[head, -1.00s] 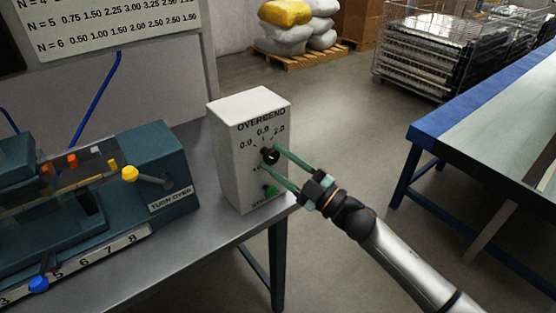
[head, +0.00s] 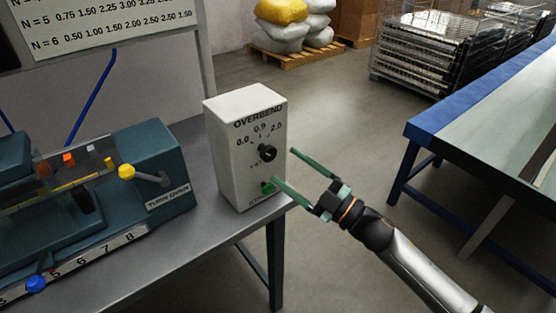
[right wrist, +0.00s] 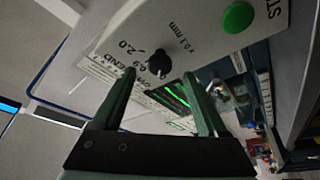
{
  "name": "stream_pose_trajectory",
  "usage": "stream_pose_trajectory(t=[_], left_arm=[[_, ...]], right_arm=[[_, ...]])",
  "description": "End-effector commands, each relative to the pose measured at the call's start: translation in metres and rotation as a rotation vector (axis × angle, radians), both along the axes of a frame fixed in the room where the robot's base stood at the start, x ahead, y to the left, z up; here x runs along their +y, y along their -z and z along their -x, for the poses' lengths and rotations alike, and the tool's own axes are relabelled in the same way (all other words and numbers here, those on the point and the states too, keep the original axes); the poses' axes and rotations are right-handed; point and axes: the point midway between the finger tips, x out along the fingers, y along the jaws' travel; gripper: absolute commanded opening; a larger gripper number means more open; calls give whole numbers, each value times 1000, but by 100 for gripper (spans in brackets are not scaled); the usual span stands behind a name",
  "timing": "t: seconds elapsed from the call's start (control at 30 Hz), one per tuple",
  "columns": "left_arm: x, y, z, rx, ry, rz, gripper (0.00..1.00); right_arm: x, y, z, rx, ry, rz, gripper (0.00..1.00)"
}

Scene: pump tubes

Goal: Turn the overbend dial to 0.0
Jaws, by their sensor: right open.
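The overbend dial (head: 267,153) is a black knob on the front of a white box (head: 222,155). Labels 0.0, about 0.9 and 2.0 run above it from left to right. I cannot tell clearly where its pointer stands. My right gripper (head: 284,167) is open and empty, in front of the box and apart from the dial. In the right wrist view the dial (right wrist: 159,63) shows between and beyond the two green fingers. My left gripper is not in view.
A green button (head: 268,188) sits below the dial, close to the lower finger. The box stands at the right end of a grey table (head: 190,238). A teal machine (head: 160,158) with a yellow-knobbed lever stands to its left. A blue-edged table (head: 432,125) is at right.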

Motion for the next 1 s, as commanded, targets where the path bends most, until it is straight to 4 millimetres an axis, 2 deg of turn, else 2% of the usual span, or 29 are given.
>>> stream_pose_trajectory(t=[0.2,0.4,1.0], left_arm=[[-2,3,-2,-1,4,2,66],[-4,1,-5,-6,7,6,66],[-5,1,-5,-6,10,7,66]], right_arm=[[-37,15,28,3,2,3,76],[-56,21,43,1,1,2,76],[-60,21,47,2,2,-1,76]])
